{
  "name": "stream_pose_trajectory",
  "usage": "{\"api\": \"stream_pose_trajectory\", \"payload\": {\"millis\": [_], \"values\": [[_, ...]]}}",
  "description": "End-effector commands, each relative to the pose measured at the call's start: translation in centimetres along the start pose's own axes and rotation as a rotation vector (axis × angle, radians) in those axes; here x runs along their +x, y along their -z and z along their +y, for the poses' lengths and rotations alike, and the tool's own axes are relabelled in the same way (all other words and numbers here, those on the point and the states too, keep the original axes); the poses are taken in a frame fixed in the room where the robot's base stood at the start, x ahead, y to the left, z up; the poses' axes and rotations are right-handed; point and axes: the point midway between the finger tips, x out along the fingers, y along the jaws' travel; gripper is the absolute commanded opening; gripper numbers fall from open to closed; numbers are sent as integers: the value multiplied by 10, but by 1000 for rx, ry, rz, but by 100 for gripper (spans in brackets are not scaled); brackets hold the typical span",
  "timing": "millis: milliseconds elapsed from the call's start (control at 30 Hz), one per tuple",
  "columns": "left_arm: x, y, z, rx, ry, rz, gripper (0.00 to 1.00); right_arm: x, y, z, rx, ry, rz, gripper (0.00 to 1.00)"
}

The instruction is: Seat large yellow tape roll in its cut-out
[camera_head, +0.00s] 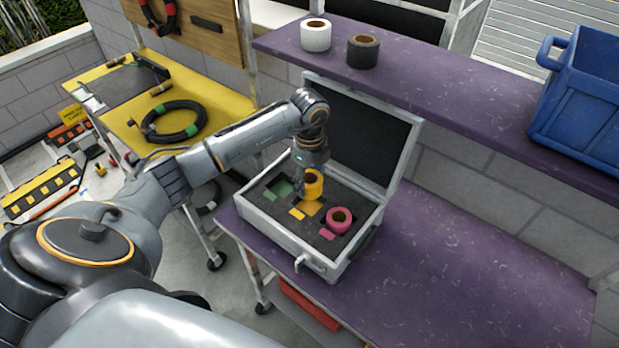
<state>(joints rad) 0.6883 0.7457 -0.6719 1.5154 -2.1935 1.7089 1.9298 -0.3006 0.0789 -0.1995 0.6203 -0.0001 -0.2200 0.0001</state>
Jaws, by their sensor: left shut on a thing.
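The large yellow tape roll (313,184) is in my left gripper (309,176), which reaches down into the open case (285,237). The roll is over the dark foam insert, just behind a yellow-coloured cut-out (312,208). I cannot tell whether the roll touches the foam. A pink tape roll (339,220) sits in the foam at the right. A green cut-out (279,188) at the left is empty. The gripper's fingers are small and partly hidden by the roll. My right gripper is not in view.
The case lid (360,135) stands open behind the foam. A white roll (316,35) and a black roll (362,51) stand on the purple upper shelf, with a blue crate (582,105) at its right. The purple bench (470,275) right of the case is clear.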

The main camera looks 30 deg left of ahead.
Motion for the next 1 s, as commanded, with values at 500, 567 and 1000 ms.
{"api": "stream_pose_trajectory", "payload": {"millis": [500, 567, 1000], "values": [[28, 0, 0, 1, 1, 1, 22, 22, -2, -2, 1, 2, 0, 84], [31, 0, 0, 1, 1, 1, 22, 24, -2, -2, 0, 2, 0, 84], [52, 0, 0, 1, 1, 0, 22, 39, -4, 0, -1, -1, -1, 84]]}}
